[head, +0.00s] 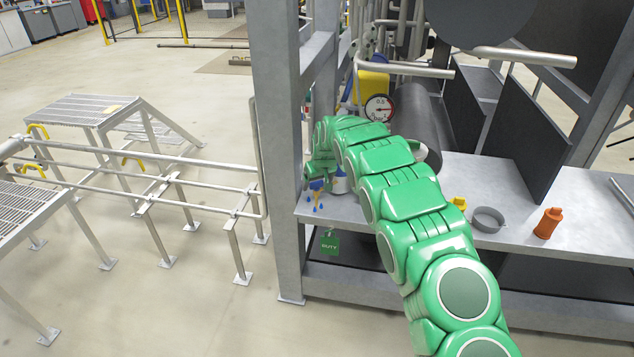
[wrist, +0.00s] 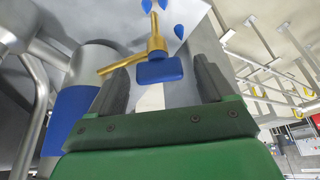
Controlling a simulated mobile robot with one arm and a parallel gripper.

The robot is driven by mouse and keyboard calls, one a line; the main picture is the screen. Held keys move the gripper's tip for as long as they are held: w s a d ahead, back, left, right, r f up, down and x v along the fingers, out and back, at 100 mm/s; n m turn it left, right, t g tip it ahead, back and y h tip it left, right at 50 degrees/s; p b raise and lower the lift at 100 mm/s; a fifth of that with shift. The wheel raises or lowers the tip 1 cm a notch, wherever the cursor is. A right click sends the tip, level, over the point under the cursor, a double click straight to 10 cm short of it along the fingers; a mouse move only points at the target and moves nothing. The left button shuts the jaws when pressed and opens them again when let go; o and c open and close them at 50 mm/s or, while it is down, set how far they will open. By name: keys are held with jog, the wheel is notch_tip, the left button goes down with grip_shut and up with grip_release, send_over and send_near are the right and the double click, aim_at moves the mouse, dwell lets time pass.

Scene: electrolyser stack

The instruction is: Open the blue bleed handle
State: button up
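The blue bleed handle (wrist: 160,71) is a small rounded blue block on a brass valve (wrist: 157,42) with a brass side pipe. My gripper (wrist: 163,80) is open, with one dark finger on each side of the handle in the wrist view. A gap shows on both sides, so the fingers do not appear to touch it. In the head view the small blue handle (head: 316,185) shows below the end of my green arm, near the frame post. My fingertips are mostly hidden there.
Blue drop shapes (wrist: 179,31) lie beyond the valve. A cylinder with a blue band (wrist: 70,118) stands close on the left in the wrist view. A grey post (head: 276,150), a gauge (head: 379,108) and a green DUTY tag (head: 330,243) are nearby in the head view.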

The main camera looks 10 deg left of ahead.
jog(key=shift+r, duration=0.15)
jog(key=v, duration=0.7)
jog(key=shift+r, duration=0.25)
jog(key=shift+s+d, duration=0.1)
jog(key=shift+s, duration=0.05)
jog(key=s+d+r+m+h, duration=0.1)
jog(key=s+d+r+m, duration=0.2)
jog(key=s+d+r, duration=0.8)
jog(key=s+d+r+m+g, duration=0.25)
jog(key=s+d+r, duration=0.55)
jog(key=s+d, duration=0.4)
jog(key=s+d+r+m, duration=0.1)
jog(key=s+d, duration=0.1)
jog(key=s, duration=0.9)
jog(key=s+d+r+m, duration=0.2)
jog(key=s, duration=1)
jog(key=s+d+f+g, duration=0.1)
jog(key=s+d+f, duration=0.1)
jog(key=s, duration=0.6)
jog(key=s+d+f+n+g+h, duration=0.1)
jog(key=s+d+f+g, duration=0.1)
jog(key=s, duration=0.6)
notch_tip(320, 180, down, 2)
jog(key=shift+d+f+h, duration=0.2)
jog(key=shift+d+h, duration=0.1)
jog(key=shift+d, duration=0.45)
jog(key=shift+n, duration=0.25)
